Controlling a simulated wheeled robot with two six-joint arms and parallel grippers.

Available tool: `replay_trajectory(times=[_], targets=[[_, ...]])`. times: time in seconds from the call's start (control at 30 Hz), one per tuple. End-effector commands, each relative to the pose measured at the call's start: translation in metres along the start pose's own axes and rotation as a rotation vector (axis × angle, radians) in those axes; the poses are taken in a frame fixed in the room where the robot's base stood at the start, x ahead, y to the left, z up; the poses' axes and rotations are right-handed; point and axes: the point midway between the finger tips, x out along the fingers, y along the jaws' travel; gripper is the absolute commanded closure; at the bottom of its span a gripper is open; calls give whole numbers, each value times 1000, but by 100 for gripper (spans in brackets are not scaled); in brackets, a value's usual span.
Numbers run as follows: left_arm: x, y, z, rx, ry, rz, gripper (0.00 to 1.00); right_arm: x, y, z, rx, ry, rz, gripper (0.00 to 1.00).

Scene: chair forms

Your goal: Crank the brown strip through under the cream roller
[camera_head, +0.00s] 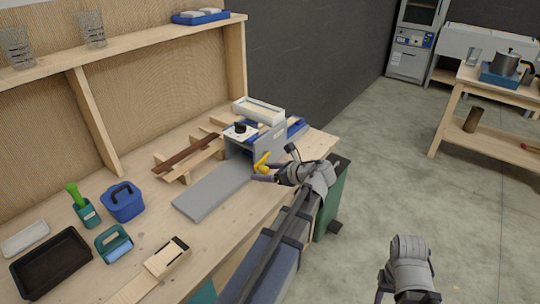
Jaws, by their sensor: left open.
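The brown strip (187,153) lies on a pale wooden rack (200,165), left of the roller machine. The machine has grey side plates (268,143), a white top block with a cream inset (259,110) and a dark knob (240,128). I cannot make out the cream roller itself between the plates. A yellow crank handle (262,160) sticks out at the machine's near side. My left gripper (270,166) is open, with its fingers close around or beside the yellow handle; contact is unclear. My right gripper (405,292) is low at the bottom edge, partly cut off, away from the bench.
A grey sloping plate (213,191) lies before the machine. A blue caddy (122,202), a teal cup (87,214), a teal-handled tool (114,244), a black tray (50,264) and a wooden block (167,258) stand on the bench. Open floor lies to the right.

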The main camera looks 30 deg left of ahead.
Motion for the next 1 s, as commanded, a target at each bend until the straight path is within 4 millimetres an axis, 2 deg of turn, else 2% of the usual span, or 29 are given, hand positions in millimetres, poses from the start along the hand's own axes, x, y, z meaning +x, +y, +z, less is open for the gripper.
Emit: replay_trajectory(times=[0.27, 0.8, 1.0], targets=[[-3, -1, -2, 1, 1, -2, 25, 0, 0, 0, 0, 0, 0, 50], [-58, -2, -28, 1, 0, -4, 25, 0, 0, 0, 0, 0, 0, 50], [-71, -1, -34, 1, 0, -3, 25, 0, 0, 0, 0, 0, 0, 50]])
